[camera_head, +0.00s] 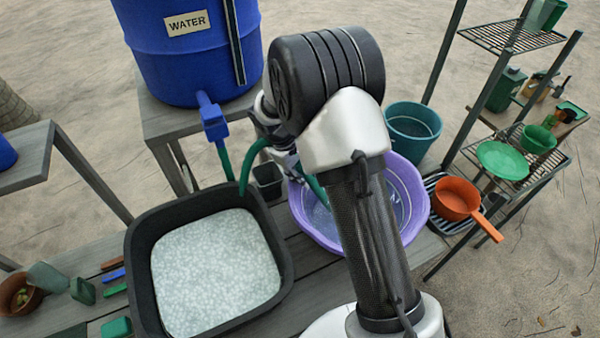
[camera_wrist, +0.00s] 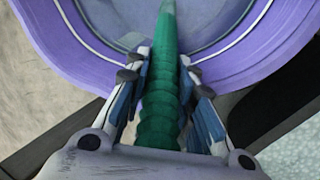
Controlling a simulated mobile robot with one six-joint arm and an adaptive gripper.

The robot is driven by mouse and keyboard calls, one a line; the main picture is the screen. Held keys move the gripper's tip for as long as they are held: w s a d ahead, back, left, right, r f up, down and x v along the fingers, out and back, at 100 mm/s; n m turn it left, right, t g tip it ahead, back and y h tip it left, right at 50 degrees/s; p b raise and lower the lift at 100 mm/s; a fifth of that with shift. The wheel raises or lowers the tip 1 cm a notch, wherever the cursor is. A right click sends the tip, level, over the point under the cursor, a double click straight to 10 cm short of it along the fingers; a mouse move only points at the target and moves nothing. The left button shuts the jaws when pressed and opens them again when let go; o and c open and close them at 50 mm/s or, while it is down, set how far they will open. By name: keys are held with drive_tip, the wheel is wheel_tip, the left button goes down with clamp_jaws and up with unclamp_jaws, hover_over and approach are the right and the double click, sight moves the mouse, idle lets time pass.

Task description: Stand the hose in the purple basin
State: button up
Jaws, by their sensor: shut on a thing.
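The green hose (camera_head: 248,165) runs from the blue tap (camera_head: 212,122) of the water barrel and loops toward my gripper. My gripper (camera_wrist: 165,85) is shut on the hose, which shows ribbed between the fingers in the wrist view (camera_wrist: 160,110). The hose's end points over the purple basin (camera_head: 414,208), whose rim lies beneath the fingers in the wrist view (camera_wrist: 75,55). In the head view my arm hides much of the basin and most of the gripper. I cannot tell whether the hose touches the basin.
The blue water barrel (camera_head: 185,50) stands behind.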

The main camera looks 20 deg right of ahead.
drive_tip(key=o, duration=0.8)
drive_tip(key=shift+s+f, duration=0.4)
drive_tip(key=shift+s, duration=0.1)
drive_tip(key=o, duration=0.4)
drive_tip(key=shift+w+r, duration=0.15)
drive_tip(key=shift+w, duration=0.05)
drive_tip(key=shift+a, duration=0.1)
drive_tip(key=o, duration=0.9)
drive_tip(key=shift+o, duration=0.2)
drive_tip(key=shift+r, duration=0.1)
drive_tip(key=p+v, duration=0.2)
drive_tip(key=v, duration=0.1)
drive_tip(key=p+v, duration=0.3)
drive_tip(key=v, duration=0.1)
drive_tip(key=p+v, duration=0.3)
drive_tip(key=shift+w+r, duration=0.15)
drive_tip(key=shift+r, duration=0.35)
